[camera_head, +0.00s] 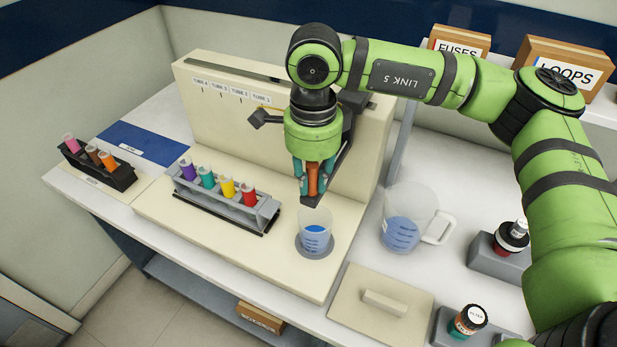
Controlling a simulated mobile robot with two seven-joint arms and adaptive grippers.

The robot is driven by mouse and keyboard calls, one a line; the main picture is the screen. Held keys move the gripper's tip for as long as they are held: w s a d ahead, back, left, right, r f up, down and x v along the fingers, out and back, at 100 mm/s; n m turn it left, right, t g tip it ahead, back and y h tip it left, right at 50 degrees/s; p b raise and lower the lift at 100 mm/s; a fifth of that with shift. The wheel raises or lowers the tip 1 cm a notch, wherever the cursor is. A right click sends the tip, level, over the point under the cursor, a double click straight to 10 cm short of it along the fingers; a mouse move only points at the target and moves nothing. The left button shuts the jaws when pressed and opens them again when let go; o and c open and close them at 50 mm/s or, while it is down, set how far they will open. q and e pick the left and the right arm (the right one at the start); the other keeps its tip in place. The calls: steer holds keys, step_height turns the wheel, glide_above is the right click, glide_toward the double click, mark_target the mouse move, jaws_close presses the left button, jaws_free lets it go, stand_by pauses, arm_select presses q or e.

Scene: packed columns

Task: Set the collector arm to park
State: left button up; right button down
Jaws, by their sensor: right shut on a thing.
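My right gripper (313,192) comes down from above with its teal fingers shut on an orange handle (313,178). The handle appears to belong to the dark collector arm (342,155), which reaches out from the cream panel; my gripper partly hides it. The arm's low end is above a beaker (314,238) with blue liquid. Labels for tubes 4 to 1 (221,91) run along the panel to the left of my gripper. No park label is readable. My left gripper is not in view.
A rack (225,203) with purple, teal, yellow and red tubes stands left of the beaker. A clear jug (408,218) stands to its right. A dark block (262,118) juts from the panel. Another tube rack (98,168) stands far left. Cream lid (350,308) lies in front.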

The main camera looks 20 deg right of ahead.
steer(key=shift+s+d, duration=0.1)
steer(key=c, duration=1.1)
jaws_free()
steer(key=shift+s+d, duration=0.1)
steer(key=shift+s, duration=0.05)
steer(key=shift+r, duration=0.15)
step_height(320, 180, up, 12)
steer(key=shift+f, duration=0.1)
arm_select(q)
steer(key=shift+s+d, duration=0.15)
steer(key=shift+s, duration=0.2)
